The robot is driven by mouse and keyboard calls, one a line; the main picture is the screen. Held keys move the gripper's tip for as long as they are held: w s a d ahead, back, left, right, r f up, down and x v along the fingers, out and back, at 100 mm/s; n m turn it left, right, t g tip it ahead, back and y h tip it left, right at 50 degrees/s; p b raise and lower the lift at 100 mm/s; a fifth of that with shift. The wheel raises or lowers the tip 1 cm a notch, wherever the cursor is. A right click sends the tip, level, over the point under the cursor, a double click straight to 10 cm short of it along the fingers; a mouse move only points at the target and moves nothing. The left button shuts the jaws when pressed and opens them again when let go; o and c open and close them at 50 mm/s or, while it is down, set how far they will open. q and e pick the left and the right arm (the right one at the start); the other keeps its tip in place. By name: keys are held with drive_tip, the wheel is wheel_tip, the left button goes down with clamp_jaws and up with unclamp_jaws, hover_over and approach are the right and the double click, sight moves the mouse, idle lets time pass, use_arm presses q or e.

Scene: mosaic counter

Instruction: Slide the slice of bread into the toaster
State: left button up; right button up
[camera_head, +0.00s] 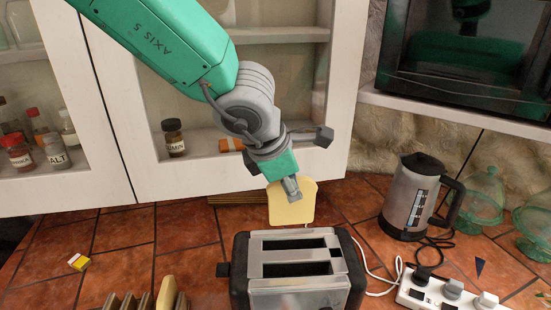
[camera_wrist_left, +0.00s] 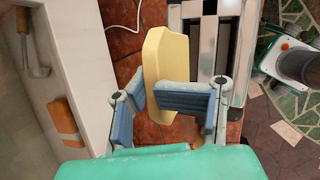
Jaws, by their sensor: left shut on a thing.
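A pale yellow slice of bread (camera_head: 291,208) is held upright by my left gripper (camera_head: 291,189), which is shut on its upper part. The toaster (camera_head: 298,287), silver and black with two empty-looking slots, stands on the tiled counter. In the head view the bread's lower edge shows just above the toaster's back edge. In the left wrist view the bread (camera_wrist_left: 163,55) is between the blue finger pads, beside the toaster (camera_wrist_left: 205,40) on its left, overlapping its edge in the picture. The bread is not in a slot. My right gripper is out of view.
A second bread slice (camera_head: 166,293) stands in a rack (camera_head: 128,302) at the front left. A kettle (camera_head: 411,197), a power strip (camera_head: 450,292) and green glass jars (camera_head: 484,197) are on the right. A yellow-and-white block (camera_head: 79,262) lies left. White cabinets (camera_head: 110,100) stand behind.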

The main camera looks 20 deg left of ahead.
sight(296, 204)
use_arm(q)
drive_tip(key=shift+w+d+f+m+h, duration=0.1)
drive_tip(key=shift+d+f+m+h, duration=0.2)
drive_tip(key=shift+d+m, duration=0.1)
drive_tip(key=shift+d+f+b, duration=0.1)
drive_tip(key=shift+f+b, duration=0.6)
drive_tip(key=shift+b, duration=0.15)
drive_tip(key=shift+d+f+b, duration=0.25)
drive_tip(key=shift+f+b, duration=0.8)
drive_tip(key=shift+f, duration=0.05)
drive_tip(key=shift+f+b, duration=0.35)
drive_tip(key=shift+b, duration=0.05)
drive_tip(key=shift+a, duration=0.25)
drive_tip(key=shift+a, duration=0.1)
drive_tip(key=shift+d, duration=0.35)
drive_tip(key=shift+a, duration=0.3)
drive_tip(key=shift+d+p, duration=0.1)
drive_tip(key=shift+p, duration=0.2)
